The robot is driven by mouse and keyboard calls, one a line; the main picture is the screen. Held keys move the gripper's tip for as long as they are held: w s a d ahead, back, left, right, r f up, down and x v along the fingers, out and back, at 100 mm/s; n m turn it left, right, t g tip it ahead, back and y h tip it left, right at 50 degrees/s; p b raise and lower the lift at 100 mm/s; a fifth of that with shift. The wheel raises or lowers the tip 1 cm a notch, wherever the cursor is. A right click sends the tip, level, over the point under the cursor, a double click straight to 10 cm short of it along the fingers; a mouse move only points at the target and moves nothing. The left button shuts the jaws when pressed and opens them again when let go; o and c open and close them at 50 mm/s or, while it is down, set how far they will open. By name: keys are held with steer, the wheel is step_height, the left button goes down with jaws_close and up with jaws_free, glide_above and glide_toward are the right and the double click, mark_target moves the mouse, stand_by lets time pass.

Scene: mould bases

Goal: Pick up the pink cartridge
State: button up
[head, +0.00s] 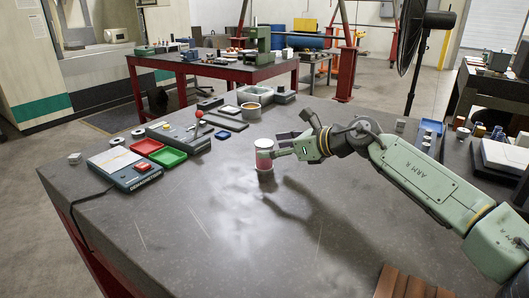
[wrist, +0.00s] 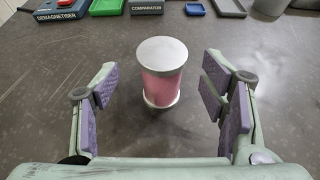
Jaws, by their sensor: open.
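The pink cartridge (head: 264,156) stands upright on the dark grey table (head: 205,232). It has a silver lid and a silver base rim. In the wrist view the cartridge (wrist: 162,85) is near the middle, beyond and between my gripper's spread fingers. My gripper (wrist: 163,100) is open and empty, with purple pads on both sides and clear space between each pad and the cartridge. In the head view my gripper (head: 283,148) comes in from the right, close beside the cartridge; one finger partly overlaps it there.
A demagnetiser box (head: 125,168), a green tray (head: 168,157), a red tray (head: 147,146) and a comparator (head: 185,130) sit left and behind. A round tin (head: 255,95) and grey trays are at the back. The table's front is mostly clear.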

steer(key=p+x, duration=0.1)
steer(key=x, duration=0.3)
steer(key=shift+w+p, duration=0.1)
steer(key=shift+p, duration=0.2)
steer(key=shift+c, duration=0.3)
steer(key=c, duration=1.3)
steer(key=shift+r, duration=0.1)
